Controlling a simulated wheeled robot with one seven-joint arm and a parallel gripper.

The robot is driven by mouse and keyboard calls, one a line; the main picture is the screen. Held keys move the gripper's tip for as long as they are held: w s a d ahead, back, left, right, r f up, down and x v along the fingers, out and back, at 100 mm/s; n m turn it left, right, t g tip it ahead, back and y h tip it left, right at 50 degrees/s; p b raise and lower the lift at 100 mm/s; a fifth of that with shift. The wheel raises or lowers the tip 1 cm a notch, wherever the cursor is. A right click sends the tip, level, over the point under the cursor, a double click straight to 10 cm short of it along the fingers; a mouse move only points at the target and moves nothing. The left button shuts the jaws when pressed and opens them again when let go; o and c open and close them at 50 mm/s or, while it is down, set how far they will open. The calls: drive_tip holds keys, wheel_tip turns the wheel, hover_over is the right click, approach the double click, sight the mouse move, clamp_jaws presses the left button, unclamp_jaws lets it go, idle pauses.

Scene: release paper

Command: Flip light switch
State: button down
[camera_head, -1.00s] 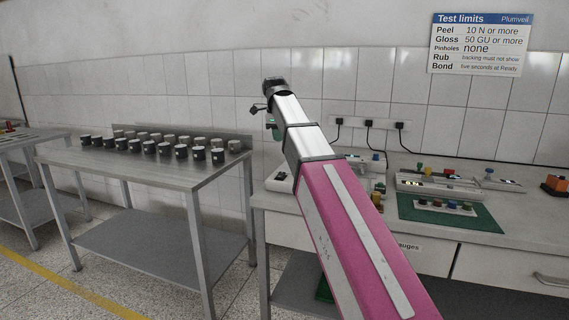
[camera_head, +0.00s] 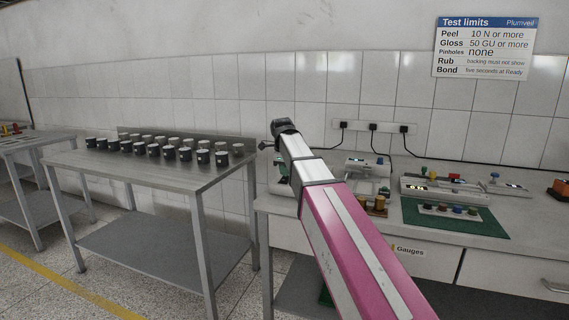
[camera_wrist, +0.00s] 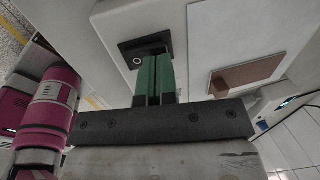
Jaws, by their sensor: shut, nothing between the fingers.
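A black switch (camera_wrist: 138,61) with a white ring mark sits in a dark plate (camera_wrist: 128,48) on a pale device housing (camera_wrist: 108,30) in the wrist view. My gripper (camera_wrist: 155,62) has green fingers pressed together with nothing between them. In the wrist view its tips overlap the right part of the dark plate, just right of the ring mark. I cannot tell whether they touch it. In the head view my gripper (camera_head: 281,168) is low over the left end of the right bench, partly behind my arm. The switch is not visible there.
The right bench (camera_head: 530,222) holds a green mat (camera_head: 470,229), several pale gauges and coloured knobs near my arm. A socket strip (camera_head: 358,127) with cables is on the wall behind. The left table (camera_head: 95,165) carries several black tins. The floor in front is clear.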

drive_tip(key=shift+f, duration=0.35)
drive_tip(key=shift+w, duration=0.1)
